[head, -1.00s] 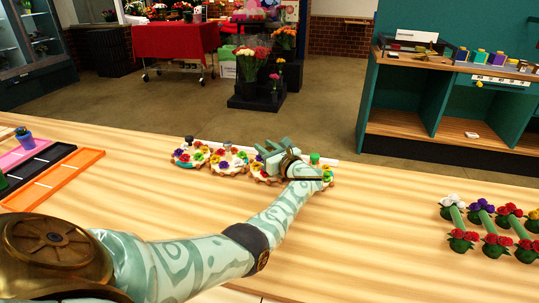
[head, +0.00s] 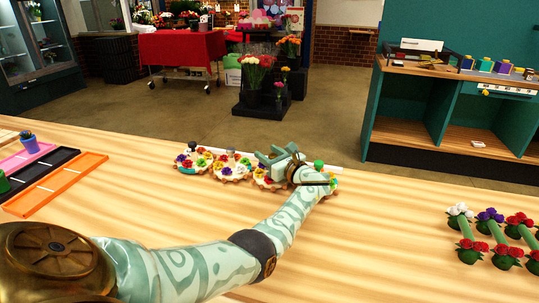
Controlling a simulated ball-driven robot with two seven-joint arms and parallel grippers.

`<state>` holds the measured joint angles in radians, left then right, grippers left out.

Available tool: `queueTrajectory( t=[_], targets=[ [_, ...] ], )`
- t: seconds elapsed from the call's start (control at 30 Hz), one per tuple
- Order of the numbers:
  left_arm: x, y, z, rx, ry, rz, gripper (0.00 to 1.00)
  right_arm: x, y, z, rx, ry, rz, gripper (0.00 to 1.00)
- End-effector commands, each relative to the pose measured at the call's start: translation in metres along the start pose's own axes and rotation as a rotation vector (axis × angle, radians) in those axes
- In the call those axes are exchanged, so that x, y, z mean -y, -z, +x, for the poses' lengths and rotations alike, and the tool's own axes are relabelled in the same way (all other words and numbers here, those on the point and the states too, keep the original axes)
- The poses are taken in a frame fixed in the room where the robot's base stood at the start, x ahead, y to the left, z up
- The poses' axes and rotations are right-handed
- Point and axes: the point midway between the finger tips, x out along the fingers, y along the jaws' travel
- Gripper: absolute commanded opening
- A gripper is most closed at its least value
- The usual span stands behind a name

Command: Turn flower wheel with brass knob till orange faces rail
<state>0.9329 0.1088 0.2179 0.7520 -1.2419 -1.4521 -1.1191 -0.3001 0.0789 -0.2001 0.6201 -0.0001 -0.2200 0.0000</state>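A row of low round flower wheels stands near the table's far edge. The leftmost wheel (head: 186,169) and the one beside it (head: 229,174) each show coloured flowers around a pale disc, with a greyish knob on top. A third wheel (head: 262,182) is partly under my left gripper (head: 272,157), and its knob is hidden. Another wheel at the right end (head: 333,185) is mostly behind my wrist, near a green knob (head: 318,165). A white rail (head: 335,168) runs behind the wheels. Whether my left fingers grip anything cannot be made out. My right gripper is out of view.
Pink, black and orange trays (head: 60,185) lie at the table's left, with small potted plants. The table between is bare apart from my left arm. A green shelf unit (head: 420,110) stands beyond.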

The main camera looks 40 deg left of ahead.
Motion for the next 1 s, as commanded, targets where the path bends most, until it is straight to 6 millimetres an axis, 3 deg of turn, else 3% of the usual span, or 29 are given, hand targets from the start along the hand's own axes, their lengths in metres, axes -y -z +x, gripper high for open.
queueTrajectory(
  t=[0.17, 0.27, 0.5, 0.7, 1.0],
  targets=[
    [0.0, 0.0, -0.009, -0.001, 0.002, 0.0, 0.47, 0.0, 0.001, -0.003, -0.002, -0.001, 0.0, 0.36],
    [0.001, -0.002, -0.027, -0.002, 0.003, 0.0, 0.47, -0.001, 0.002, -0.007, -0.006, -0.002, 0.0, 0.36],
    [0.001, -0.001, -0.093, -0.003, 0.004, -0.001, 0.47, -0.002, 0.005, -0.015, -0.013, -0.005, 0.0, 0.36],
    [0.001, 0.0, -0.138, -0.001, 0.002, 0.0, 0.47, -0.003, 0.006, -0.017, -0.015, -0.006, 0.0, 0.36],
    [0.0, 0.0, -0.163, 0.0, 0.0, 0.0, 0.47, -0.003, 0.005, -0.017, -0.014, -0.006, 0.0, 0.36]
  ],
)
